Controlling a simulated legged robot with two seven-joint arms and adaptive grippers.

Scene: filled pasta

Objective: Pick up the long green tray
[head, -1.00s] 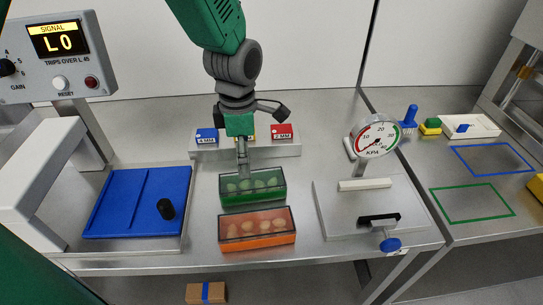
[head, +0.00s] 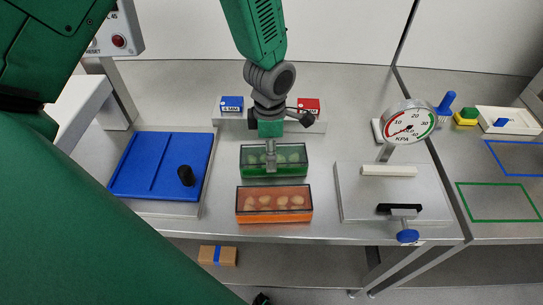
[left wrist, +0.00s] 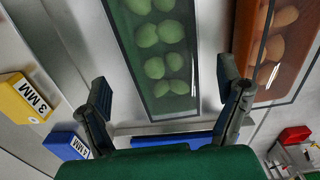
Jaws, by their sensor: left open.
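The long green tray (head: 288,166) holds pale filled pasta under a clear cover and stands on the steel bench, behind the orange tray. In the left wrist view the green tray (left wrist: 146,70) runs away upward with several green-tinted pieces inside. My left gripper (head: 271,168) comes down from above, at the middle of the green tray. Its fingers, in the left wrist view (left wrist: 168,100), are open and wide apart, one towards each long side. Head view shows the fingers nearly edge-on, so I cannot tell whether they touch the tray. My right gripper is not in view.
The orange tray (head: 274,216) lies close in front, beside the near finger. Blue (head: 232,104) and red (head: 308,106) blocks stand behind. A blue board (head: 140,165) lies left; a steel plate with a gauge (head: 408,121) stands right. Green and blue outlines mark the right bench.

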